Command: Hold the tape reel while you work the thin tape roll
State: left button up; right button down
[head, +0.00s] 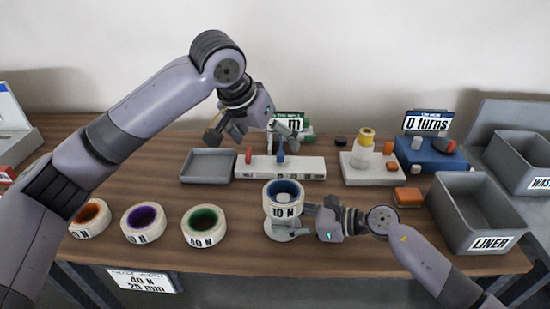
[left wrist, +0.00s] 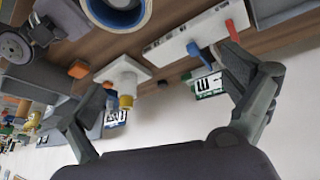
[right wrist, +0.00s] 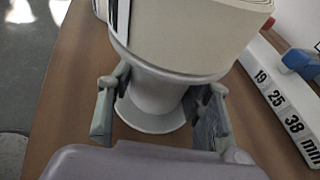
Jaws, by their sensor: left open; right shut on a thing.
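A cream tape roll with a blue core, marked 10 N (head: 284,210), sits on a white stand (head: 283,233). My right gripper (head: 307,222) is shut on the narrow stem of this stand, below the roll. The right wrist view shows the stem (right wrist: 156,98) between its fingers. Cream rolls with an orange core (head: 90,220), a purple core (head: 145,224) and a green core (head: 204,227) lie to the left. My left gripper (head: 252,136) is open and empty, raised over the white scale bar (head: 300,168) with its red and blue knobs.
A grey tray (head: 207,180) lies left of the bar. A white block with a yellow-capped bottle (head: 366,138), an orange block (head: 408,196) and a blue unit by the "0 turns" sign (head: 426,121) stand right. The LINER bin (head: 455,225) is at the right edge. A placard (head: 143,281) hangs in front.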

pick_arm(q)
jog(key=m+g+y, duration=0.1)
jog(key=m+g, duration=0.1)
send_over(285, 196)
jog(key=s+a, duration=0.2)
jog(key=s, duration=0.1)
jog(key=x, duration=1.2)
jog(key=shift+s+a, duration=0.2)
jog(key=shift+a, duration=0.1)
jog(key=shift+c, duration=0.4)
jog(key=c, duration=1.4)
jog(key=shift+r, duration=0.25)
jog(key=shift+r, duration=3.55)
